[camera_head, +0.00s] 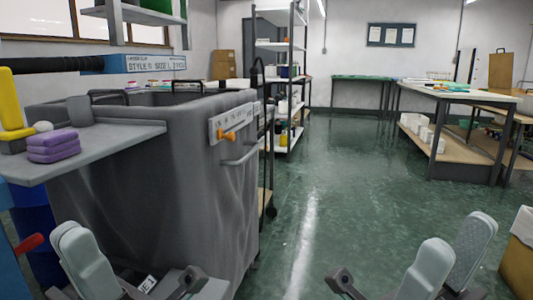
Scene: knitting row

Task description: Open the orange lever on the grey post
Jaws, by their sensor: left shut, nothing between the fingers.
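A small orange lever (228,136) sits on a pale marked plate (233,121) at the upper right side of a large grey body (205,170). I see no separate slim grey post; the lever appears fixed to this body. My left gripper (180,284) is low at the bottom edge, below and in front of the grey body, well apart from the lever. It is shut and empty.
A grey handle (240,154) juts out just below the lever. A grey shelf (95,148) at left bears purple blocks (54,145) and a yellow piece (12,105). A red handle (27,243) shows at lower left. Green floor (350,190) is clear to the right.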

